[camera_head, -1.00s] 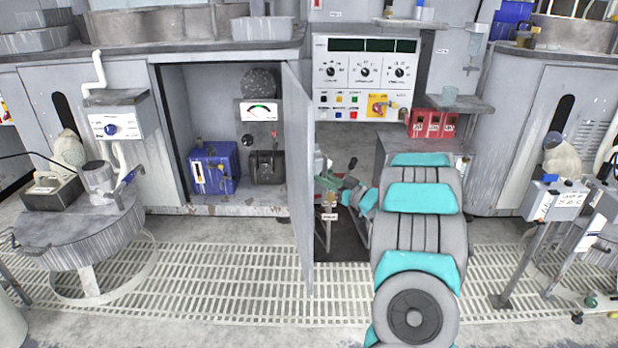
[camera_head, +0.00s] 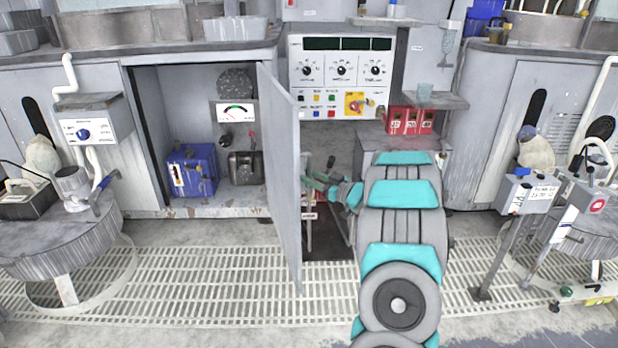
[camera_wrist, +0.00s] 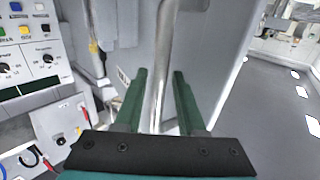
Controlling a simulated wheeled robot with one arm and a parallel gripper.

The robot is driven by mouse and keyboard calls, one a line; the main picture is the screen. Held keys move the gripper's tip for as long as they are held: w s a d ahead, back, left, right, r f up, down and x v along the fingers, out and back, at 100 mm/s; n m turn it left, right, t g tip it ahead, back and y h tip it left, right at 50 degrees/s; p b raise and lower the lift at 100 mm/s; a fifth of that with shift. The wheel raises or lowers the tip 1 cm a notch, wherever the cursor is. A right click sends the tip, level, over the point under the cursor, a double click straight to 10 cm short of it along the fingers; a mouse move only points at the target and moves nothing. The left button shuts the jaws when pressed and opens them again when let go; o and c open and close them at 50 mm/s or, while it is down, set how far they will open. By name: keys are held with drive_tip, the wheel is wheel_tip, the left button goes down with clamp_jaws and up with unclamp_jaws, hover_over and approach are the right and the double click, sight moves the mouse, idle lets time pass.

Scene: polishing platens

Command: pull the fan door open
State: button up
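The grey fan door (camera_head: 280,175) stands swung out from its cabinet in the head view, seen at a steep angle. The open compartment (camera_head: 190,90) shows to its left. My gripper (camera_head: 312,181) is just right of the door, at about mid-height. In the wrist view my gripper (camera_wrist: 159,75) has two green fingers apart, one on each side of a vertical metal bar handle (camera_wrist: 160,55) in front of the grey door panel (camera_wrist: 205,60). Narrow gaps show between bar and fingers, so I see no firm grip.
The compartment holds a blue box (camera_head: 192,170), a dark box (camera_head: 245,168) and a gauge (camera_head: 236,112). A control panel (camera_head: 342,75) and red boxes (camera_head: 410,120) are right of the door.

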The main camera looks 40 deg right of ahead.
drive_tip(key=shift+o, duration=0.6)
drive_tip(key=s+d+b, duration=0.1)
drive_tip(key=s, duration=0.6)
drive_tip(key=shift+s+d, duration=0.25)
drive_tip(key=shift+s, duration=0.1)
